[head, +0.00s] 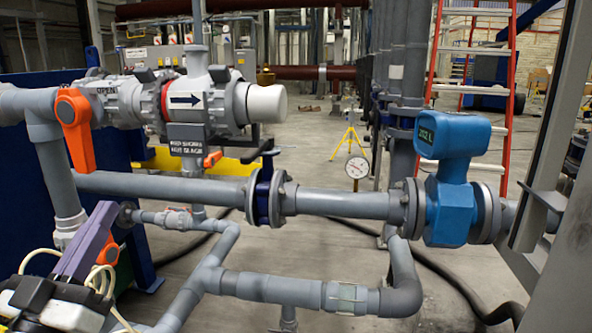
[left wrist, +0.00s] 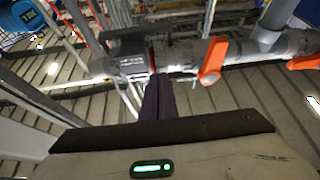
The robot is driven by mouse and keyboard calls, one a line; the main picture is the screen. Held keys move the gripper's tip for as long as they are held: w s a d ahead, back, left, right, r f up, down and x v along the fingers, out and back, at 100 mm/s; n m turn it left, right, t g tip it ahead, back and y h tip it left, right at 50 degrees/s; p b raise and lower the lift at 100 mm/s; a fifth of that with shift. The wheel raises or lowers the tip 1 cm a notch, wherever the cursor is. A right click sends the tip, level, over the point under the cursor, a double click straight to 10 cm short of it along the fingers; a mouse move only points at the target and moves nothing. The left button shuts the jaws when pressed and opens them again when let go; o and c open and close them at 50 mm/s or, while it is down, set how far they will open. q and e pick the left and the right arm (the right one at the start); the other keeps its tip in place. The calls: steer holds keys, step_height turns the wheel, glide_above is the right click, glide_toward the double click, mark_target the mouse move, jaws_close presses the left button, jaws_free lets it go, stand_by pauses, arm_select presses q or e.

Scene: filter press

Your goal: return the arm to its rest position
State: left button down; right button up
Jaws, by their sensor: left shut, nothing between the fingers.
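My left gripper (head: 103,215) comes in from the lower left of the head view, its purple-grey fingers pointing up and away. Its fingers also show in the left wrist view (left wrist: 158,95), shut together with nothing between them. In the head view the fingertips appear close to an orange valve handle (head: 106,251) on the small lower pipe; I cannot tell whether they touch. A larger orange handle (head: 75,125) hangs down from the upper valve, above the gripper. In the left wrist view an orange handle (left wrist: 213,61) shows to the right of the fingers. My right gripper is not seen.
Grey pipes (head: 150,186) cross in front of me. A blue flow meter (head: 451,190) and a round gauge (head: 357,167) are on the right. A grey pillar (head: 555,130) stands at the right edge. Open floor (head: 320,140) lies behind the pipes, with a red ladder (head: 510,80) beyond.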

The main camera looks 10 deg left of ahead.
arm_select(q)
steer(key=d+f+g, duration=0.2)
steer(key=f+g, duration=0.2)
steer(key=f, duration=0.9)
steer(key=d+f+g, duration=0.3)
steer(key=f, duration=1)
steer(key=s+d+f+m+g, duration=0.1)
steer(key=s+d+f+g, duration=0.3)
steer(key=s+f, duration=0.5)
steer(key=s+d+f+m+g+h, duration=0.1)
steer(key=s+d+f+g, duration=0.3)
steer(key=s+f, duration=0.5)
step_height(320, 180, down, 8)
steer(key=d, duration=0.2)
steer(key=shift+d+r+h, duration=0.25)
steer(key=shift+d+h, duration=0.05)
steer(key=shift+d, duration=0.1)
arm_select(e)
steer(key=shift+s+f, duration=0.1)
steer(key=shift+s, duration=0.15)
arm_select(q)
steer(key=shift+w+d, duration=0.1)
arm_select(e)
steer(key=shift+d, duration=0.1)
